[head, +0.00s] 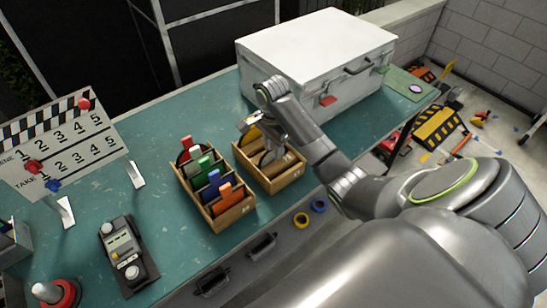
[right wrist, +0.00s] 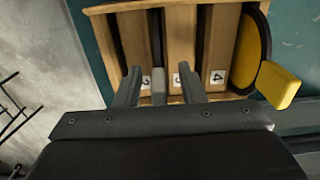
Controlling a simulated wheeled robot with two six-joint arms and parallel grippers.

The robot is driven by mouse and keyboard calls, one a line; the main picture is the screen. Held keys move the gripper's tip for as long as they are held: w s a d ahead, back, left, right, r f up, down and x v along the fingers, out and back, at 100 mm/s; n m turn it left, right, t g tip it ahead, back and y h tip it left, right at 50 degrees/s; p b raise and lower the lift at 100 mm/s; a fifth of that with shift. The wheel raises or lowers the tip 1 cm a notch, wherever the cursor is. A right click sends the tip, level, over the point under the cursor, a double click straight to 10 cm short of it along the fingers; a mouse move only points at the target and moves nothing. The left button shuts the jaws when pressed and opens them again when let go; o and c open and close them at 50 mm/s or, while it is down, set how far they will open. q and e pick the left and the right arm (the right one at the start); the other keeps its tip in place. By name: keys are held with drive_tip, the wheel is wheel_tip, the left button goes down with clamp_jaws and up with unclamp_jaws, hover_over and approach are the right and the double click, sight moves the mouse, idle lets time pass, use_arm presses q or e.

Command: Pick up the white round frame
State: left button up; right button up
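In the right wrist view a pale grey-white tab (right wrist: 158,82) with a dark thin edge above it stands in a slot of a wooden divided box. It looks like the handle of the white round frame, seen edge-on. My right gripper (right wrist: 160,84) is open, its two fingers apart on either side of this tab, with gaps visible. My left gripper is not in view.
A yellow round frame (right wrist: 268,75) stands in the slot at the right. A second wooden box (head: 232,214) holds red, green, blue and orange-handled frames. A white case (head: 310,50) stands behind. A clapperboard (head: 60,150) and a controller (head: 125,250) are at left.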

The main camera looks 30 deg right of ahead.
drive_tip(key=shift+f, duration=0.2)
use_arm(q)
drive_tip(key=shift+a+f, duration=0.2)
use_arm(e)
drive_tip(key=shift+r, duration=0.1)
drive_tip(key=shift+c, duration=0.8)
clamp_jaws()
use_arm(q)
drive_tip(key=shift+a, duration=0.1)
